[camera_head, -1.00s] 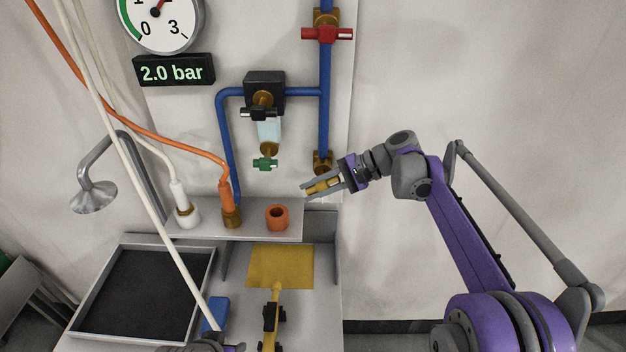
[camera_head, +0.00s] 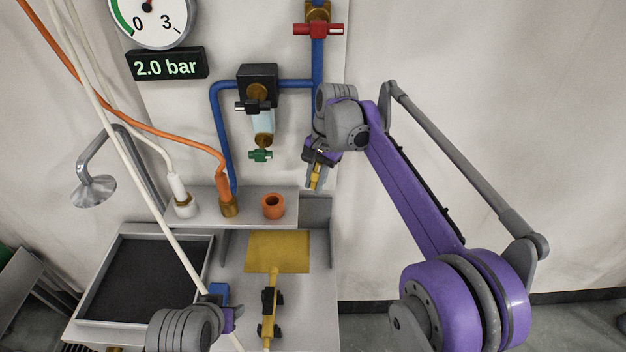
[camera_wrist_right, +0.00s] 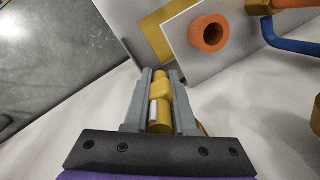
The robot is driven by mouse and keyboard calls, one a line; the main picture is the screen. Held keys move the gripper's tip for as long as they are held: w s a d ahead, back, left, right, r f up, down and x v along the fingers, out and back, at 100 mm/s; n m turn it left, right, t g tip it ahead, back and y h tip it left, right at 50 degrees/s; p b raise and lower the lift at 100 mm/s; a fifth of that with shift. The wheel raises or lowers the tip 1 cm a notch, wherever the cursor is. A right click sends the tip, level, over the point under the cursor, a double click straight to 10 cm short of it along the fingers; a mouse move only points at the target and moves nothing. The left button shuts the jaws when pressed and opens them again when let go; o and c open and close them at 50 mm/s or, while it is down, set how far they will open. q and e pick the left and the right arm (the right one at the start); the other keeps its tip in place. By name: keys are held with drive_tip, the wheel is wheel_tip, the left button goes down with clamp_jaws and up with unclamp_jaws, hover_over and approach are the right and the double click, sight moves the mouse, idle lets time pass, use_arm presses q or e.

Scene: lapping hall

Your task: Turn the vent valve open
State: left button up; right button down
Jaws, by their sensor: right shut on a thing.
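My right gripper (camera_head: 315,184) is shut on a small yellow piece (camera_wrist_right: 159,97) and points down in front of the wall, near the lower end of the blue pipe. In the right wrist view the piece lies between both fingers, with a pale patch on it. A red-handled valve (camera_head: 318,30) sits high on the blue pipe. A green-handled valve (camera_head: 260,155) hangs under a clear bowl. I cannot tell which is the vent valve; neither is touched. My left gripper (camera_head: 232,317) is low at the front; its fingers are not clear.
An orange ring (camera_head: 273,206) stands on the grey shelf (camera_head: 252,214), beside orange and white hose ends. Below are a dark-bottomed tray (camera_head: 207,266) and a yellow plate (camera_head: 278,251) with a handle. A display (camera_head: 166,64) reads 2.0 bar. A white hose slants across the left.

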drive_tip(key=shift+h, duration=0.6)
drive_tip(key=shift+d, duration=0.15)
drive_tip(key=c, duration=0.8)
unclamp_jaws()
drive_tip(key=shift+o, duration=0.2)
drive_tip(key=shift+d+r, duration=0.2)
drive_tip(key=shift+r, duration=3.55)
drive_tip(key=shift+f, duration=0.1)
